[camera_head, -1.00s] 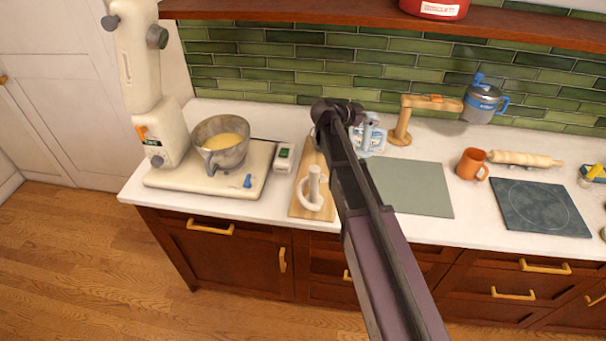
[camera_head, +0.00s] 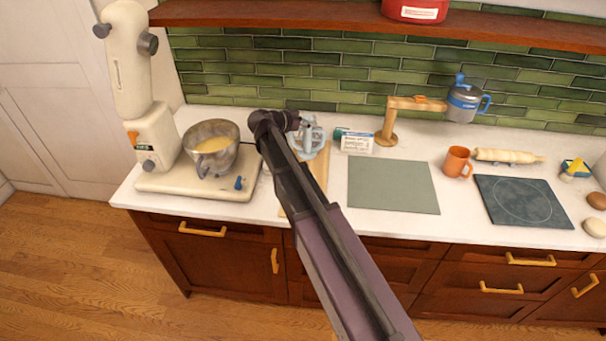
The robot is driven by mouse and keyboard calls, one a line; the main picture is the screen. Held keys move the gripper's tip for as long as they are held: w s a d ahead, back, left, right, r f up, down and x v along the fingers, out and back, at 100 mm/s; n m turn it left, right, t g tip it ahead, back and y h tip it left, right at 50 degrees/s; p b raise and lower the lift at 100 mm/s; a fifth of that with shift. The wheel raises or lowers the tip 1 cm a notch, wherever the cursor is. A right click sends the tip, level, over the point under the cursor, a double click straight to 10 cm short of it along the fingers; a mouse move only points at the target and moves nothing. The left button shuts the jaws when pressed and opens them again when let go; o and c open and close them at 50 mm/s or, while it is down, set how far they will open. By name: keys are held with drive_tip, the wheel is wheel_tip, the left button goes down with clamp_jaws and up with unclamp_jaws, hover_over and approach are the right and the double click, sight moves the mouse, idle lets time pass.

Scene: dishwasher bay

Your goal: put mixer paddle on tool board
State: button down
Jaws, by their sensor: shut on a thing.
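The mixer paddle, a pale blue-grey looped piece (camera_head: 310,138), is at the end of my arm, above the back end of the tool board. My gripper (camera_head: 293,121) is dark and shut on the paddle; its fingertips are hard to make out. The tool board, a narrow wooden board (camera_head: 320,168), lies on the white counter, partly covered by my arm. I cannot tell how high the paddle is above the board. The white hook-like tool seen earlier on the board is now hidden behind my arm.
The mixer (camera_head: 150,140) with its metal bowl (camera_head: 212,148) stands to the left. A grey-green mat (camera_head: 393,187), a small card (camera_head: 357,143) and a wooden stand (camera_head: 388,128) are to the right. An orange mug (camera_head: 457,162) is farther right. A shelf (camera_head: 380,24) runs above.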

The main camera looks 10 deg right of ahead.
sight(304, 144)
drive_tip(key=shift+w+a+f, duration=0.1)
drive_tip(key=shift+w+a, duration=0.05)
drive_tip(key=shift+a, duration=0.05)
drive_tip(key=shift+d, duration=0.25)
drive_tip(key=shift+s+r+p, duration=0.3)
drive_tip(key=shift+r+p, duration=0.55)
drive_tip(key=shift+f, duration=0.15)
wheel_tip(304, 144, down, 6)
drive_tip(key=b, duration=0.6)
drive_tip(key=shift+f+b, duration=1.9)
drive_tip(key=shift+b, duration=0.2)
drive_tip(key=shift+f, duration=0.15)
